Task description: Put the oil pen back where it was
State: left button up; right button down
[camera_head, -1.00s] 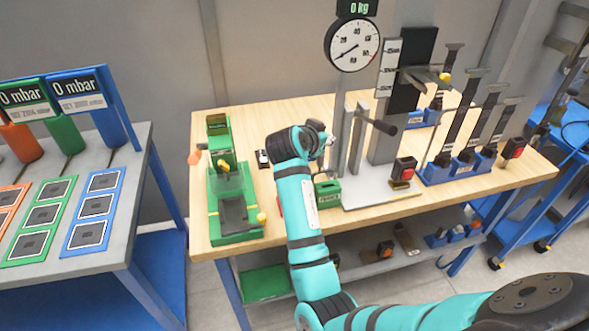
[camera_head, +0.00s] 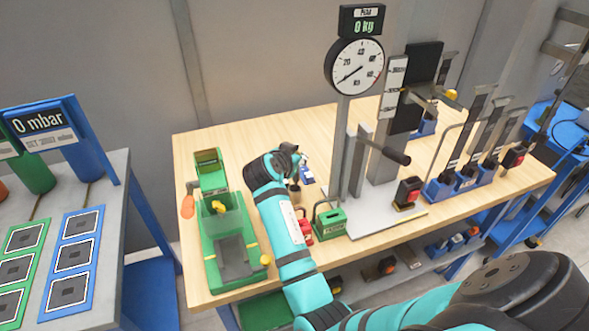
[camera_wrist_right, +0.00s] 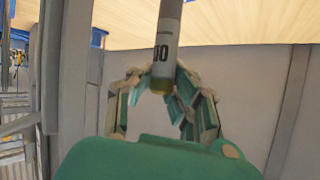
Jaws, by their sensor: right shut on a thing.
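The oil pen shows in the right wrist view as a grey cylinder (camera_wrist_right: 166,40) with a white, partly readable label and a yellowish end. My right gripper (camera_wrist_right: 163,82) is shut on it, with the fingers on both sides of that end. In the head view my right gripper (camera_head: 289,160) is over the workbench, between the green fixture and the dial press. A small brownish upright piece (camera_head: 294,192) shows just below it; I cannot tell whether this is the pen or a stand. My left gripper is in neither view.
The green fixture (camera_head: 228,258) stands left of my arm. A green box with a handle (camera_head: 331,223) and red pieces (camera_head: 305,229) stand close on the right. The dial press (camera_head: 356,66) rises behind them. A small blue-and-white item (camera_head: 307,175) lies beside the gripper. The back left tabletop is clear.

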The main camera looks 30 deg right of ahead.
jog(key=shift+f, duration=0.4)
jog(key=f, duration=0.2)
jog(key=f+p, duration=0.1)
jog(key=shift+w+f, duration=0.4)
jog(key=shift+f, duration=0.2)
jog(key=shift+s, duration=0.2)
jog(key=shift+f, duration=0.2)
jog(key=c, duration=1.3)
grip_release()
jog(key=shift+w, duration=0.1)
jog(key=shift+r, duration=0.1)
